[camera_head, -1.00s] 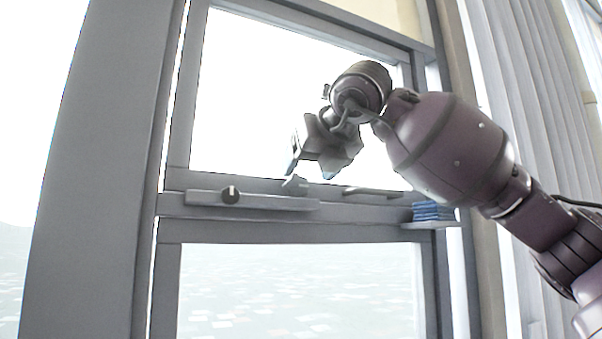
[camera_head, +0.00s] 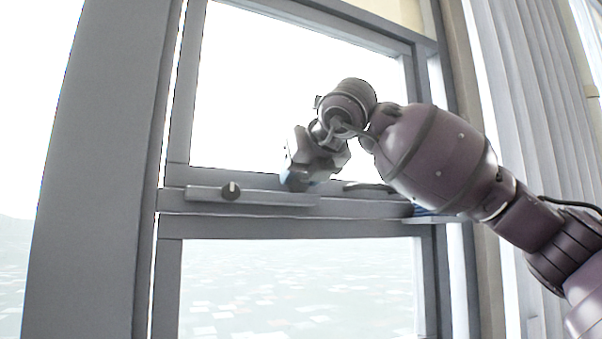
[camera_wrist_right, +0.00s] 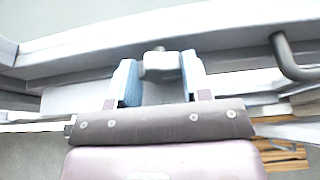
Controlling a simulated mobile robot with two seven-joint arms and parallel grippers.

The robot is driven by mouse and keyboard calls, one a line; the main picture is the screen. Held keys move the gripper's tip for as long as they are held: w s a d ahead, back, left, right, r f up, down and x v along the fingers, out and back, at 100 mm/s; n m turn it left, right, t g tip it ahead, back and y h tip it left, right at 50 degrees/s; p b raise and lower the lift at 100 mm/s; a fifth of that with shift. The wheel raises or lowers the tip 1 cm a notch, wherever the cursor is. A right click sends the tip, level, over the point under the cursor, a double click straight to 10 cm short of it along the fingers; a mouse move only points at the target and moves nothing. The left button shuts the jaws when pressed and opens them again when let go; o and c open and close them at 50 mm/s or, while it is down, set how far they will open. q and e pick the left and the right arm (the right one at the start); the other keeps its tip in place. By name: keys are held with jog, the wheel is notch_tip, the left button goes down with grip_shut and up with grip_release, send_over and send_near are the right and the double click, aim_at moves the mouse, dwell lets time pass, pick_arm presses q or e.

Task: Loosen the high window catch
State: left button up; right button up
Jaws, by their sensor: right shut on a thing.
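The window catch is a small grey piece on the window's middle rail. In the right wrist view the catch (camera_wrist_right: 158,65) sits between the two blue-padded fingers of my right gripper (camera_wrist_right: 160,88), which is shut on it. In the head view my right gripper (camera_head: 297,181) reaches down to the rail from the upper right and hides the catch. My left gripper is in neither view.
A flat bar with a dark, white-marked knob (camera_head: 231,190) is on the rail left of my gripper. A bent handle (camera_wrist_right: 290,58) is to the right in the wrist view. A small ledge holds a blue stack (camera_head: 424,211), partly hidden by my arm. Curtains (camera_head: 535,90) hang at right.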

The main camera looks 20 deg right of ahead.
jog(key=shift+a+f+n+b, duration=0.1)
jog(key=shift+n+b, duration=0.3)
jog(key=shift+b, duration=0.15)
jog(key=shift+h, duration=0.4)
jog(key=shift+n+h, duration=0.3)
jog(key=shift+n, duration=0.2)
jog(key=o, duration=0.9)
jog(key=shift+s+a+r, duration=0.1)
jog(key=shift+s+r, duration=0.2)
jog(key=shift+s, duration=0.2)
jog(key=b+v, duration=0.2)
jog(key=v, duration=0.8)
jog(key=shift+f, duration=0.1)
